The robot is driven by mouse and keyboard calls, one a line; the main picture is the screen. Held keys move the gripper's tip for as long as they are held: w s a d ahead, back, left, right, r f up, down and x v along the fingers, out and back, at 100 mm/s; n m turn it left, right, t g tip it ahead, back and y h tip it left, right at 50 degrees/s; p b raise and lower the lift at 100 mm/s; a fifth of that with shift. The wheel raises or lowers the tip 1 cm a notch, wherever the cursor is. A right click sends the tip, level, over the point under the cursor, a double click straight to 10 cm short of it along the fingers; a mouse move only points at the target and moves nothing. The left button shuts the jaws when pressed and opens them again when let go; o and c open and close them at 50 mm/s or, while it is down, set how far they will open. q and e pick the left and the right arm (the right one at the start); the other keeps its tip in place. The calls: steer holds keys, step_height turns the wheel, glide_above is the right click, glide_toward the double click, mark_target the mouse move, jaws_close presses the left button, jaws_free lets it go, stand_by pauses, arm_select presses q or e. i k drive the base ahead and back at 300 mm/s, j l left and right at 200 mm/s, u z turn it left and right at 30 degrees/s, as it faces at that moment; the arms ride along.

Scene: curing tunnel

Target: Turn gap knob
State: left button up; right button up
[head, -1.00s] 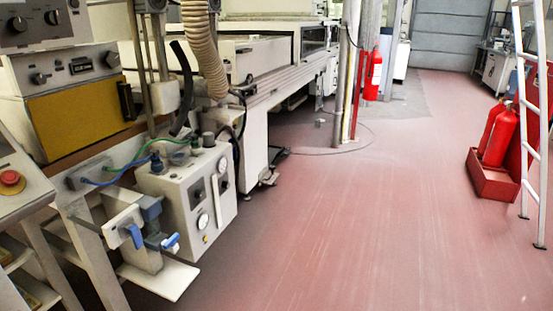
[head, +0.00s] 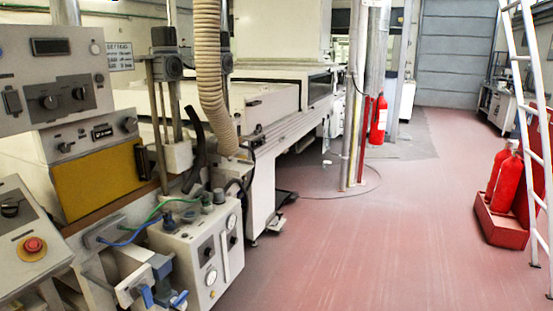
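Several dark knobs show at the left, and I cannot tell which is the gap knob. The unit with the yellow front (head: 100,181) has a left knob (head: 65,147) and a right knob (head: 130,125). The labels are too small to read. Neither of my grippers is in view.
A grey box with gauges (head: 196,262) and blue and green hoses stands below the panels. A ribbed hose (head: 207,75) hangs before the long machine. The red floor (head: 370,240) is open in the middle. Red extinguishers (head: 505,180) and a white ladder (head: 535,100) stand right.

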mark_target(130, 124)
steer(key=u, duration=0.35)
steer(key=i+j+u, duration=0.15)
steer(key=u, duration=0.15)
steer(key=i+j+u, duration=0.6)
steer(key=i+j, duration=0.6)
steer(key=i, duration=0.15)
